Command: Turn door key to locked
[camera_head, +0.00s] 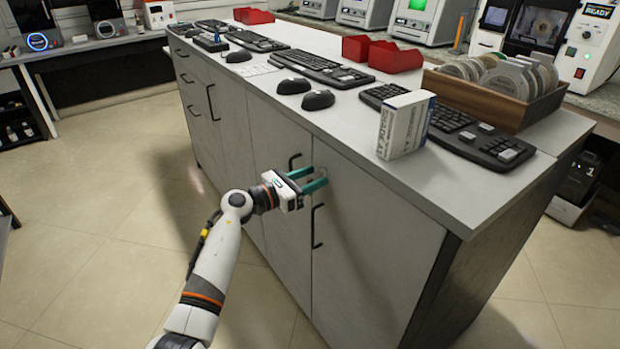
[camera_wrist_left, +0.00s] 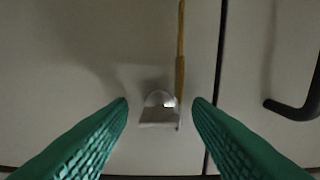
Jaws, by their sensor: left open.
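My left gripper (camera_head: 317,177) is at the grey cabinet's doors (camera_head: 370,240), near two black handles. Its teal fingers are open and point at the door face. In the left wrist view, a small metal door key (camera_wrist_left: 158,116) sits in a round silver lock on the pale door. The key is between the two open fingertips, with a gap on each side. A thin brown strip (camera_wrist_left: 180,60) runs from beside the key to the top of that view. The key cannot be made out in the head view. My right gripper is not in view.
A black handle (camera_wrist_left: 297,105) is right of the dark door seam in the wrist view. The cabinet top (camera_head: 330,118) holds keyboards, mice, red bins (camera_head: 397,56), a white box (camera_head: 406,124) and a brown crate (camera_head: 500,92). The tiled floor (camera_head: 110,220) at left is clear.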

